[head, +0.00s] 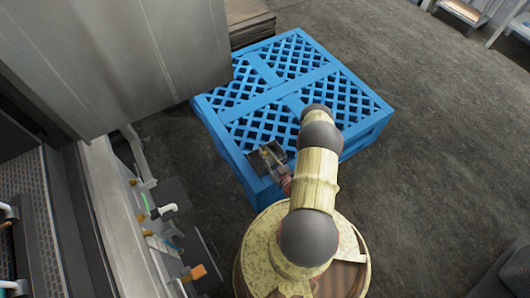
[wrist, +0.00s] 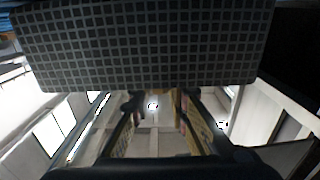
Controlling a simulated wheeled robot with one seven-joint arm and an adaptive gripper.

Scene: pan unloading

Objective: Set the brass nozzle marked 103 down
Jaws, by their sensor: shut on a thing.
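My gripper (head: 276,168) is over the near left edge of the blue pallet (head: 262,98). A small dark square piece (head: 257,166) shows right at the fingers, with a brass-coloured bit beside it. In the wrist view, my two fingers (wrist: 155,104) close in toward a dark plate with a grid pattern (wrist: 145,45), which fills the top of the picture. The brass nozzle is mostly hidden between the fingertips, and no marking 103 is readable. I cannot tell whether the dark piece touches the pallet.
The pallet's lattice top is bare beyond my gripper. A tall grey cabinet (head: 110,55) stands close on the left, with a machine front with fittings (head: 165,210) below it. Flat boards (head: 248,22) lie behind the pallet. Open floor (head: 440,140) lies to the right.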

